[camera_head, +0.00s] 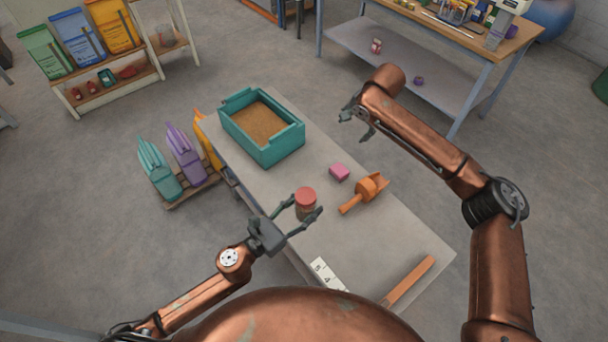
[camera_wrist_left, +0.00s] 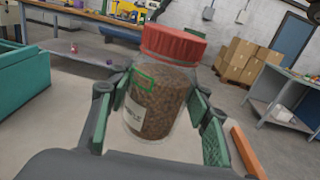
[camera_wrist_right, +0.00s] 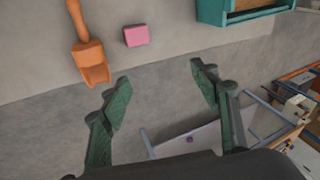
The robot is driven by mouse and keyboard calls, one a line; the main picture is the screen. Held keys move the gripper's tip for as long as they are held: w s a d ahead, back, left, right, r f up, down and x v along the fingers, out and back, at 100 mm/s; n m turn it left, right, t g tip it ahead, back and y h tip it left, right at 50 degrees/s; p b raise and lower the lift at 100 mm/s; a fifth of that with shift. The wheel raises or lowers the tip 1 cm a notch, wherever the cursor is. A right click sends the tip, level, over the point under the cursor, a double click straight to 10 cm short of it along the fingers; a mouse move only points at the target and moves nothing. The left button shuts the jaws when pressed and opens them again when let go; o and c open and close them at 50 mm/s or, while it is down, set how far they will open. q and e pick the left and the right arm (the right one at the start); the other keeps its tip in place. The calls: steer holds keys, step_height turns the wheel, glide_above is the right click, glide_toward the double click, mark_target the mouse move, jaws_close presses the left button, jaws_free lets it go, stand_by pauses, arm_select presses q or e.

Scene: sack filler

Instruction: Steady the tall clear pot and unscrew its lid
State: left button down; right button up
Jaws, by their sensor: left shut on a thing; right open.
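The tall clear pot (camera_head: 305,211) has a red lid (camera_head: 305,195) and brown grains inside. It stands upright near the front left edge of the narrow table. In the left wrist view the pot (camera_wrist_left: 155,108) shows a pale label, and its red lid (camera_wrist_left: 174,44) is on top. My left gripper (camera_head: 298,209) is around the pot's body below the lid, shut on it. My right gripper (camera_head: 358,121) is open and empty, beyond the table's right edge and away from the pot. In the right wrist view its fingers (camera_wrist_right: 158,95) are spread with nothing between them.
A teal crate (camera_head: 285,150) of brown grains stands at the table's far end. A pink block (camera_head: 339,172) and an orange scoop (camera_head: 366,190) lie right of the pot. An orange-brown strip (camera_head: 409,281) and a white numbered card (camera_head: 326,273) lie nearer me.

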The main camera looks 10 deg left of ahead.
steer(key=s+a+r+n+g, duration=0.2)
steer(key=s+a+r, duration=0.3)
steer(key=s+a, duration=0.6)
steer(key=r+g+h, duration=0.1)
steer(key=g+h, duration=0.1)
glide_above(304, 196)
steer(key=shift+w+a+r+n, duration=0.1)
steer(key=shift+w+r+n, duration=0.1)
steer(key=shift+w+n, duration=0.15)
steer(key=shift+s+f, duration=0.1)
steer(key=shift+s, duration=0.15)
steer(key=shift+s+f, duration=0.1)
steer(key=shift+f, duration=0.2)
step_height(304, 196, down, 7)
steer(key=shift+f, duration=0.15)
